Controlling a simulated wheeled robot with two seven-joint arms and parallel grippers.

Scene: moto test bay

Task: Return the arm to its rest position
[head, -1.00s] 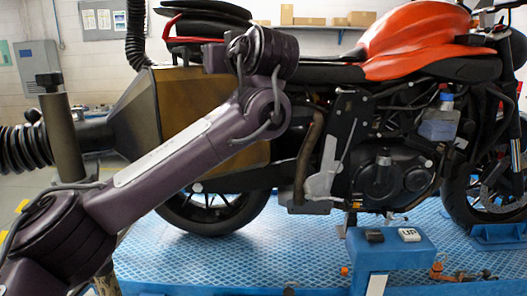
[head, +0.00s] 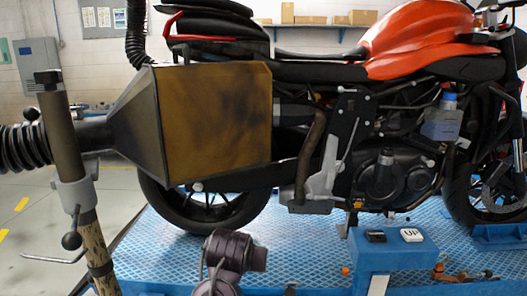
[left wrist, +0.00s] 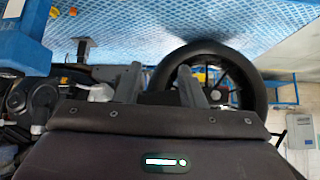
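My left arm shows in the head view only as a dark purple joint low in the middle, in front of the blue platform. Its gripper is outside the head view. In the left wrist view the two grey fingers of my left gripper (left wrist: 160,85) stand apart with a gap between them, and I see nothing held. That view is upside down, with the rear wheel (left wrist: 215,85) beyond the fingers. My right arm and gripper are in neither view.
An orange motorcycle (head: 415,40) stands on a blue ramp platform (head: 310,250). A funnel-shaped extraction hood (head: 215,120) on a post (head: 70,170) is beside its rear. A blue pedestal with switches (head: 390,255) stands in front. Loose orange parts lie at the lower right.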

